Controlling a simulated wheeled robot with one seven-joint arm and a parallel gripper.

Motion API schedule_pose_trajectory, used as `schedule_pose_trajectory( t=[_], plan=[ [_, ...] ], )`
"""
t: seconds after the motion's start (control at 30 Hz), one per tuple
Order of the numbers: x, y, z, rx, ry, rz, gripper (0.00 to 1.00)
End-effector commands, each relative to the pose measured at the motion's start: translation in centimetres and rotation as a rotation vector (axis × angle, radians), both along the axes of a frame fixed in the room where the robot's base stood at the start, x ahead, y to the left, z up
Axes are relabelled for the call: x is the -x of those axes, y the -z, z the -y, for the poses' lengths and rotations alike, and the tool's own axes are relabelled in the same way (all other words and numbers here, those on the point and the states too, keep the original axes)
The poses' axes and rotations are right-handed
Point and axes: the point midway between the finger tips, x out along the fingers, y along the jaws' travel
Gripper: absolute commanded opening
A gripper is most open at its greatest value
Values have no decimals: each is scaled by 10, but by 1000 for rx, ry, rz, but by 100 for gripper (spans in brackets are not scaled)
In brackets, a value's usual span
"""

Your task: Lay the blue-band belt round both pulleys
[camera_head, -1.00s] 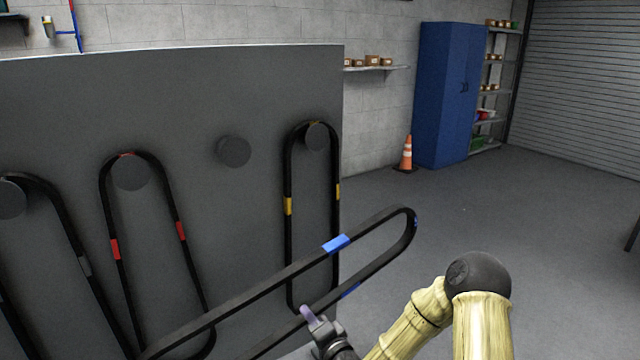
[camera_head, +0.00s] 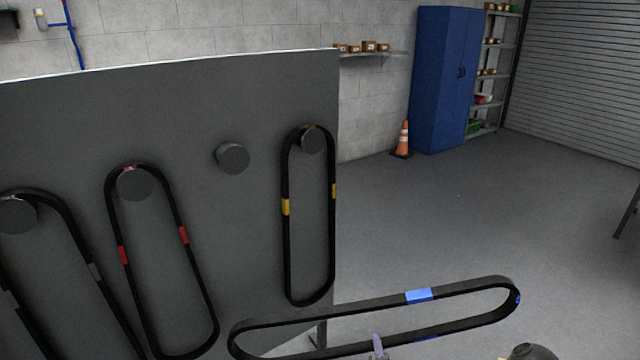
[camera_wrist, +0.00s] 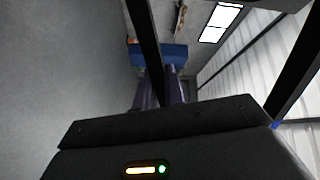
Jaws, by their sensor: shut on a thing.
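The blue-band belt (camera_head: 465,286) is a long black loop with blue marks, held nearly level in front of the board at the lower middle of the head view. My gripper (camera_head: 377,346) shows at the bottom edge there, at the belt's near run. In the wrist view my fingers (camera_wrist: 160,90) are closed on one black run of the belt (camera_wrist: 145,40). The other run (camera_wrist: 295,75), with a bit of blue, passes at the right. The two pulleys are not in view.
A dark board (camera_head: 190,110) carries a yellow-band belt (camera_head: 286,245), a red-band belt (camera_head: 194,265), a grey-band belt (camera_head: 75,225) and an empty peg (camera_head: 233,158). A traffic cone (camera_head: 403,140) and blue cabinet (camera_head: 443,80) stand behind. Open floor (camera_head: 480,210) lies at the right.

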Motion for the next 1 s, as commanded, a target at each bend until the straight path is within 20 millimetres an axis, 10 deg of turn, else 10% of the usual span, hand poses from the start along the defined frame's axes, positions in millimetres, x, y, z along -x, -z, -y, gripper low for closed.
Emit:
schedule_pose_trajectory(
  t=[1.0],
  plan=[
    [45, 55, 1, -1, 6, 1, 0]
  ],
)
